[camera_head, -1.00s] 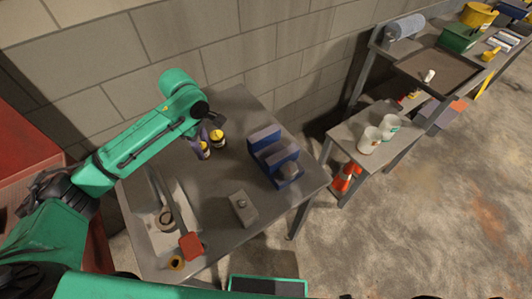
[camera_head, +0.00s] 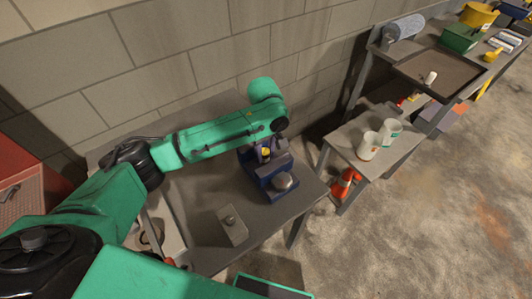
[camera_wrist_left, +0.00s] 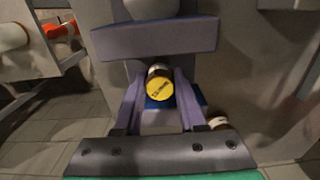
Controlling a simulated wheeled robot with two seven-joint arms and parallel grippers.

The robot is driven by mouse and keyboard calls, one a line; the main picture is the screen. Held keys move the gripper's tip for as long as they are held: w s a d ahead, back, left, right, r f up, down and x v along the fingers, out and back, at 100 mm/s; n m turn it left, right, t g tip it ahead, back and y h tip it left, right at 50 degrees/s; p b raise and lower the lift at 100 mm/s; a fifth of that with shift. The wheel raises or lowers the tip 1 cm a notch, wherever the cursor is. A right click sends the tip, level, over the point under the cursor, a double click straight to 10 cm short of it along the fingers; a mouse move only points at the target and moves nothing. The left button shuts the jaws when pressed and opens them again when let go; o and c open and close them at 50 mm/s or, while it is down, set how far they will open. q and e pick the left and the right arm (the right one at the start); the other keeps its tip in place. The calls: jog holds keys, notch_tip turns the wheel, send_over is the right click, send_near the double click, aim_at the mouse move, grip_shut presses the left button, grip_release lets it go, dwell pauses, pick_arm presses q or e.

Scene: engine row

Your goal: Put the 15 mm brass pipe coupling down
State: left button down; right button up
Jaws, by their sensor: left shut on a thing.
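My left gripper (camera_head: 267,152) is shut on the brass pipe coupling (camera_wrist_left: 160,86), whose round yellow labelled face points at the left wrist camera. The label is too small to read. In the head view only a yellow bit of the coupling (camera_head: 266,151) shows between the fingers. The gripper is at the blue vise (camera_head: 282,186), near its back jaw. The vise also shows in the left wrist view (camera_wrist_left: 155,38). I cannot tell whether the coupling touches it. A second, similar coupling (camera_wrist_left: 218,123) is at the right in the wrist view, outside the fingers. My right gripper is not in view.
A grey block with a knob (camera_head: 232,226) lies on the grey bench (camera_head: 200,205), left of the vise. Two white cups (camera_head: 369,146) (camera_head: 391,131) stand on a lower shelf at the right. A block wall runs behind the bench.

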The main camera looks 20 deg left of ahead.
aim_at(265, 151)
pick_arm(q)
jog(key=shift+f, duration=0.5)
jog(key=c, duration=0.5)
grip_release()
jog(key=shift+f, duration=0.1)
notch_tip(265, 151, up, 12)
jog(key=b, duration=0.1)
jog(key=shift+r, duration=0.2)
